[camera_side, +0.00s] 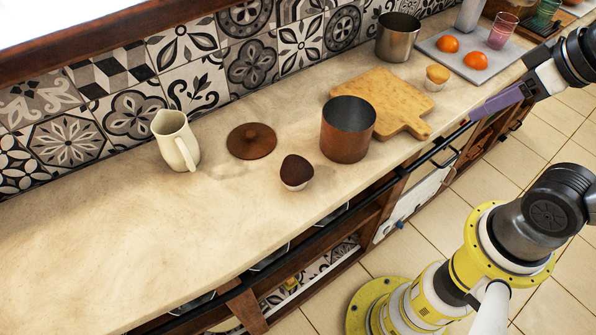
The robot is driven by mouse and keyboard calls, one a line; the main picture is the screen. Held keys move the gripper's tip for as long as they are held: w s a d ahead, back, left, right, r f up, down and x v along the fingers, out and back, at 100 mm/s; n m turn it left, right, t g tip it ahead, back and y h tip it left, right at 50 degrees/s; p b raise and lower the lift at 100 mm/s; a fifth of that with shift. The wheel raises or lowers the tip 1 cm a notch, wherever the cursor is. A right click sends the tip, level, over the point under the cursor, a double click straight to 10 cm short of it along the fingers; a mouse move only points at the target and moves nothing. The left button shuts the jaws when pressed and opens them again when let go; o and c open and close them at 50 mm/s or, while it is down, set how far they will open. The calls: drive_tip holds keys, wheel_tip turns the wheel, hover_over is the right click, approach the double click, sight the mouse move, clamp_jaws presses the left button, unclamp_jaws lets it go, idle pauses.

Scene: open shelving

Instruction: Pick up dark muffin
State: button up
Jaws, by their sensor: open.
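The dark muffin (296,171) sits upright on the counter, in a pale cup, left of the copper pot and near the counter's front edge. A second muffin with a yellow-orange top (437,76) stands farther right, beyond the cutting board. My gripper (478,114) is at the right, over the counter's front edge, with its purple fingers pointing left. It is open and empty, well apart from the dark muffin. One finger largely hides the other.
A copper pot (347,132) stands close right of the dark muffin, before a wooden cutting board (385,92). A brown lid (251,141) lies behind it. A cream pitcher (175,141) stands left. A steel pot (397,39) and a tray (437,48) with oranges are farther right. The left counter is clear.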

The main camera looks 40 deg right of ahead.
drive_tip(key=o, duration=0.8)
